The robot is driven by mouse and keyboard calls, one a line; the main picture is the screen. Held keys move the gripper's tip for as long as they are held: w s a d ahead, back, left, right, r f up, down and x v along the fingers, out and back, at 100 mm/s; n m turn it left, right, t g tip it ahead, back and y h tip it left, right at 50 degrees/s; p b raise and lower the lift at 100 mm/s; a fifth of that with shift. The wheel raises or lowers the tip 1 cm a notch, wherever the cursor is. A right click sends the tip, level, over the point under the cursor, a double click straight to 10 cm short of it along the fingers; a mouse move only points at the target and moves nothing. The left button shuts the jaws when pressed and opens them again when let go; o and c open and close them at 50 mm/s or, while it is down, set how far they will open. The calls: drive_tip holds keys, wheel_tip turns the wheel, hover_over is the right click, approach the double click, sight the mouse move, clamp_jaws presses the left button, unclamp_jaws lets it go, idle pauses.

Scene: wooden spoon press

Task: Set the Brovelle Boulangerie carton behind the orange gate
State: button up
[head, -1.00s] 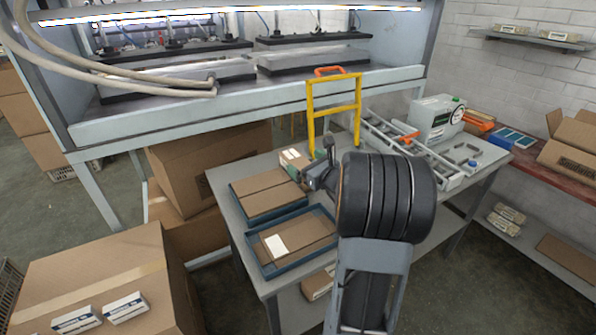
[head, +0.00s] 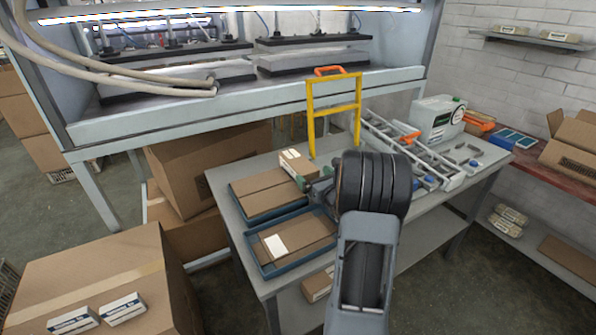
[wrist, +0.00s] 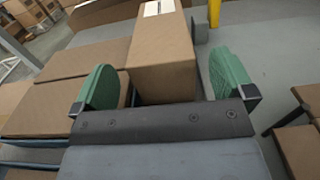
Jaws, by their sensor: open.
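A small brown carton (head: 295,162) with a white label on top stands on the grey table, left of the yellow-orange gate (head: 311,121), which has an orange handle. The label print is too small to read. In the wrist view the carton (wrist: 163,60) extends between the two green fingers of my gripper (wrist: 166,85). The jaws are open, with a gap beside the right finger. In the head view my gripper (head: 316,180) is at the carton's near end, partly hidden by my wrist. The gate's yellow foot (wrist: 214,12) shows at the wrist view's top.
Two blue trays with cardboard, one nearer (head: 262,272) and one farther (head: 238,206), lie left of my gripper. A rail conveyor (head: 390,140) and a white-green machine (head: 436,118) stand right of the gate. The press bench (head: 240,112) is behind the table.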

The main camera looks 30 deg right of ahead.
sight(306, 168)
drive_tip(key=w, duration=0.5)
drive_tip(key=shift+w+d, duration=0.1)
drive_tip(key=shift+w, duration=0.05)
drive_tip(key=c, duration=1)
drive_tip(key=shift+c, duration=0.7)
drive_tip(key=shift+r, duration=0.15)
